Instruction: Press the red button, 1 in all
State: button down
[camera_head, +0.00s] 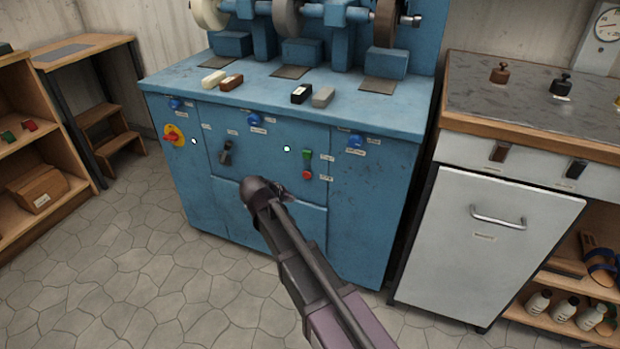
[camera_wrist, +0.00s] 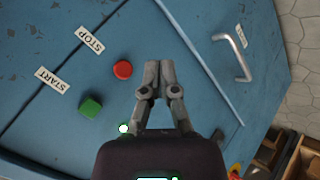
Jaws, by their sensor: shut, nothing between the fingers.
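The red button (camera_head: 307,174) sits on the front of the blue machine cabinet, just below a green button (camera_head: 307,155). In the wrist view the round red button (camera_wrist: 123,70) is beside the STOP label, and the square green button (camera_wrist: 90,107) is beside the START label. My gripper (camera_wrist: 158,68) is shut and empty, its fingertips together. In the wrist view the fingertips appear just right of the red button, with bare blue panel between them. In the head view my gripper (camera_head: 284,191) is left of and below the red button. I see no contact with it.
The blue cabinet (camera_head: 365,210) carries grinding wheels and small blocks on top. A red-yellow rotary switch (camera_head: 174,135) and a dark lever (camera_head: 225,153) are on its front. A metal handle (camera_wrist: 232,57) shows in the wrist view. A white cabinet (camera_head: 480,260) stands right; the left floor is clear.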

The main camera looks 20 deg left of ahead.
aim_at(304, 177)
jog(key=shift+w, duration=0.2)
jog(key=shift+w+d, duration=0.2)
jog(key=shift+w, duration=1.9)
jog(key=shift+w+d, duration=0.15)
jog(key=shift+w, duration=1.95)
jog(key=shift+w, duration=0.25)
jog(key=shift+w, duration=0.2)
jog(key=shift+w+d, duration=0.1)
jog(key=shift+w, duration=0.35)
jog(key=shift+s, duration=0.85)
jog(key=shift+s+a, duration=0.15)
jog(key=shift+s, duration=1.1)
jog(key=shift+s+a, duration=0.15)
jog(key=shift+s, duration=1.1)
